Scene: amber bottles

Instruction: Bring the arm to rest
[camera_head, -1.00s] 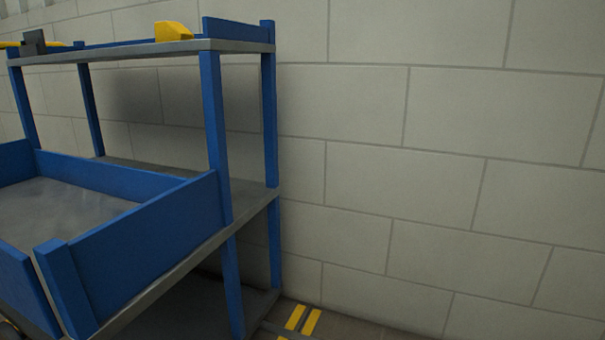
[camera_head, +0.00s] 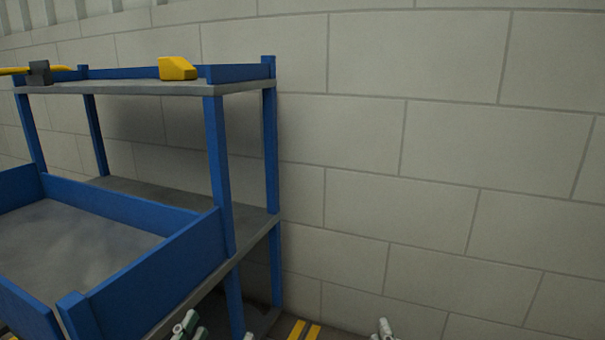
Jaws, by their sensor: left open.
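My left gripper (camera_head: 217,331) shows only by its pale fingertips at the bottom edge, left of centre, in front of the blue shelf's lower part. Its fingertips are apart with nothing seen between them, so it is open. My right gripper (camera_head: 383,329) shows only as a small pale tip at the bottom edge, right of centre, against the wall. The rest of both grippers and the arms are below the picture. No amber bottle is in view.
A blue shelf unit (camera_head: 216,150) with grey boards stands at the left. A yellow block (camera_head: 177,68) and a dark-headed tool (camera_head: 40,72) lie on top. A blue-walled tray (camera_head: 75,245) juts forward. Yellow floor stripes (camera_head: 304,331) show near the grey block wall (camera_head: 440,150).

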